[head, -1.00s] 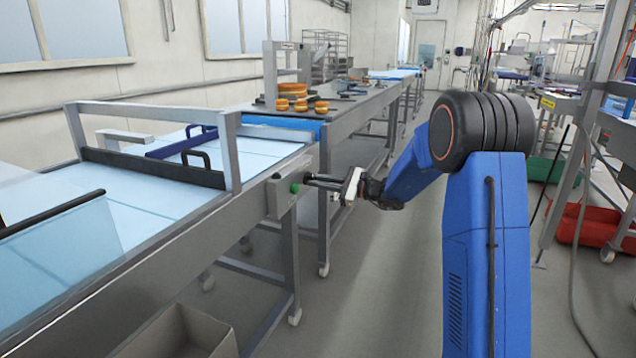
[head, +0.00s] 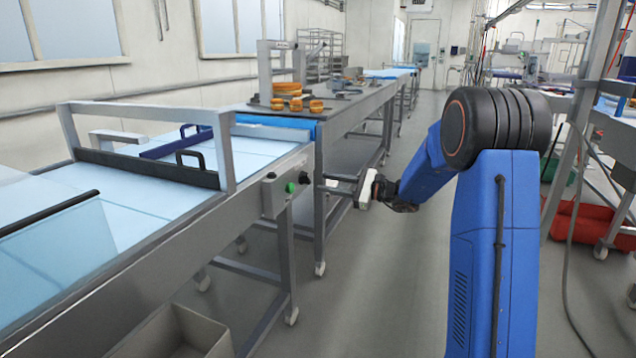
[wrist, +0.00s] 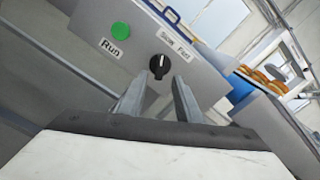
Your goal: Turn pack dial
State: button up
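The black dial (wrist: 159,66) sits on the grey control box under a "Slow Fast" label. A pale mark runs down its knob in the wrist view; which label it points to I cannot tell. In the head view the dial (head: 304,178) is a small dark knob right of the green button. My gripper (head: 323,183) is right of the box, with a gap between its fingertips and the dial. In the wrist view my gripper's fingers (wrist: 160,84) are apart and empty, with the dial just beyond, roughly between them.
The green Run button (wrist: 121,36) is beside the dial on the control box (head: 275,201), which is on the conveyor's (head: 190,240) side frame. Another dark knob (head: 270,175) is on the box. A table (head: 350,113) with orange round items stands behind.

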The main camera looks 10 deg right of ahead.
jog(key=v, duration=1.1)
jog(key=shift+s+d, duration=0.2)
jog(key=shift+d, duration=0.05)
jog(key=s+a+n+g+h, duration=0.2)
jog(key=s+a+n+g, duration=0.25)
jog(key=s+a, duration=0.5)
jog(key=s+a+n+g+h, duration=0.25)
jog(key=s+a+n, duration=0.3)
jog(key=s, duration=0.75)
jog(key=s+d+f+n+h, duration=0.2)
jog(key=s+n+h, duration=0.1)
jog(key=s, duration=0.4)
jog(key=s+d+f+n+h, duration=0.2)
jog(key=s+d+n+h, duration=0.1)
jog(key=s, duration=0.5)
jog(key=s+d+f+n+t+h, duration=0.1)
jog(key=s+d+f+n+h, duration=0.1)
jog(key=s, duration=0.6)
jog(key=shift+s+d+n+h, duration=0.2)
jog(key=shift+n+h, duration=0.3)
jog(key=shift+h, duration=0.55)
